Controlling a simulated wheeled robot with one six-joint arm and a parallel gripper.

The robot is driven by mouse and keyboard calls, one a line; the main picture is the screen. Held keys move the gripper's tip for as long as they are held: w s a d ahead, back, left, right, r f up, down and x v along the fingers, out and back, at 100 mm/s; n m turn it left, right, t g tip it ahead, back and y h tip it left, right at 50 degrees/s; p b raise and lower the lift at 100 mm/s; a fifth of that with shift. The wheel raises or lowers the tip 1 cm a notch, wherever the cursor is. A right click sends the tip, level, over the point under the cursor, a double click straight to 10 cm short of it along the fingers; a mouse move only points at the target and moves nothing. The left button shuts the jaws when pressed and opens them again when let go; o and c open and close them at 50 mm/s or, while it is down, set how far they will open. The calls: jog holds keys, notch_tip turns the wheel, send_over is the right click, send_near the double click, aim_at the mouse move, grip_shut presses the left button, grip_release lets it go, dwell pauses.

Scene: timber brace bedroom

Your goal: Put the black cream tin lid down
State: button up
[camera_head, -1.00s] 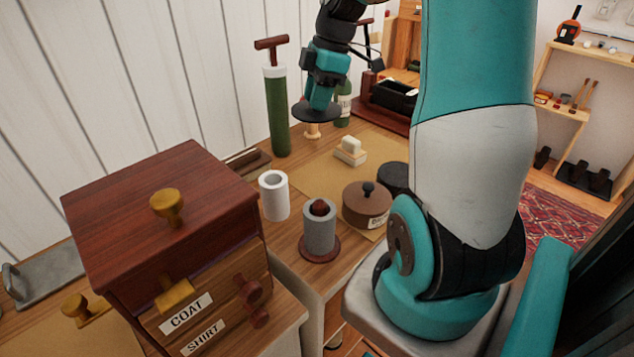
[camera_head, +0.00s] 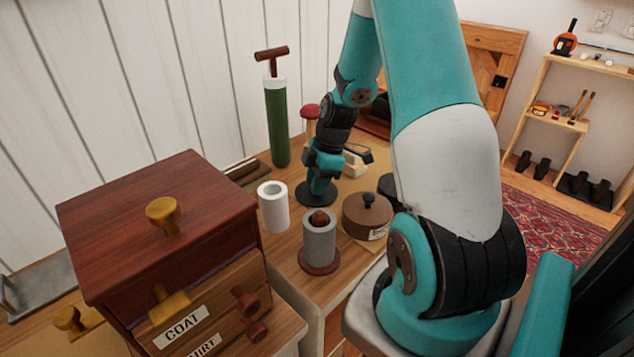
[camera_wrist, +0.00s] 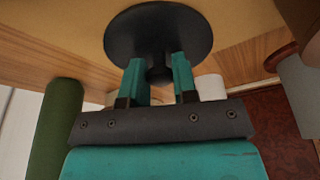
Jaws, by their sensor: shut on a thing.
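The black cream tin lid (camera_head: 315,196) is a flat dark disc with a central knob. My gripper (camera_head: 319,184) is shut on the knob from above. The lid is low at the table, by the edge of the tan mat; I cannot tell whether it touches. In the wrist view the lid (camera_wrist: 190,28) lies in front of my gripper (camera_wrist: 158,72), its knob between the two teal fingers. A black round tin (camera_head: 386,184) shows beyond the brown pot, mostly hidden by my arm.
A white cylinder (camera_head: 273,209) stands close left of the lid. A brown lidded pot (camera_head: 366,219) is at its right, and a grey cylinder on a red-brown base (camera_head: 319,247) is in front. A green pump (camera_head: 277,125) stands behind. A drawer box (camera_head: 150,220) fills the left foreground.

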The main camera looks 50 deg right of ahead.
aim_at(330, 188)
jog(key=shift+f, duration=0.1)
jog(key=shift+f, duration=0.1)
jog(key=o, duration=0.9)
jog(key=v, duration=1.2)
jog(key=shift+w+a, duration=0.1)
